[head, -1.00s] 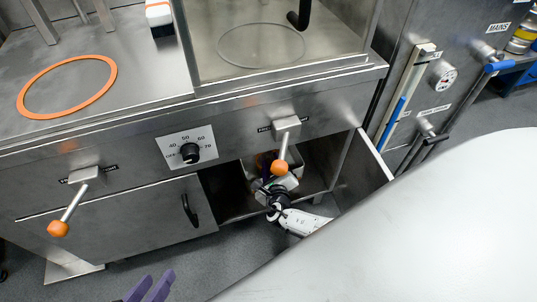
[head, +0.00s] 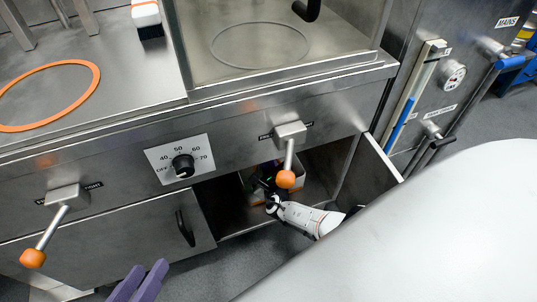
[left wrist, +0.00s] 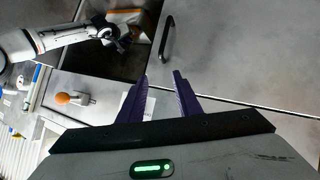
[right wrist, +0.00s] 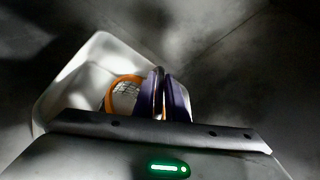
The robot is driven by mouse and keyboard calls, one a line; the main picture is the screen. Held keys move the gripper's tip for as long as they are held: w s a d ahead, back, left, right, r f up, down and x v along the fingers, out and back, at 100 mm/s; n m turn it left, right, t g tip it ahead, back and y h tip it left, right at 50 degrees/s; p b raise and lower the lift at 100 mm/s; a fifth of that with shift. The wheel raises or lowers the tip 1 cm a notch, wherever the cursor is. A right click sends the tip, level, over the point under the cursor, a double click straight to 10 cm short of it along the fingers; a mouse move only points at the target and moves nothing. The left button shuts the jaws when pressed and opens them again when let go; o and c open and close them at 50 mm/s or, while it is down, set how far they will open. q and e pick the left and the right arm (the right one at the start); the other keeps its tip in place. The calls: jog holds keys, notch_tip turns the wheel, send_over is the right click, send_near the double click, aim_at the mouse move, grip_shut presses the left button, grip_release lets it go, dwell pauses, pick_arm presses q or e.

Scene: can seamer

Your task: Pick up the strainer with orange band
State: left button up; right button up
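The strainer (right wrist: 124,92) shows in the right wrist view as a mesh disc with an orange band, inside a pale container (right wrist: 72,85). My right gripper (right wrist: 164,82) reaches into this container, its purple fingers close together right beside the strainer. A thin greyish strip shows between the fingers; I cannot tell whether they clamp it or whether it belongs to the strainer. In the head view the right fingers are mostly hidden in the dark cabinet. My left gripper (head: 138,284) is open and empty in front of the closed cabinet door, also seen in the left wrist view (left wrist: 160,86).
The container stands inside the open cabinet (head: 228,208), under an orange-knobbed lever (head: 286,178) that hangs across the opening. The open door (head: 372,172) bounds it on the right. A closed door (head: 130,235) with a black handle is on the left.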

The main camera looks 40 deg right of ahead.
grip_shut()
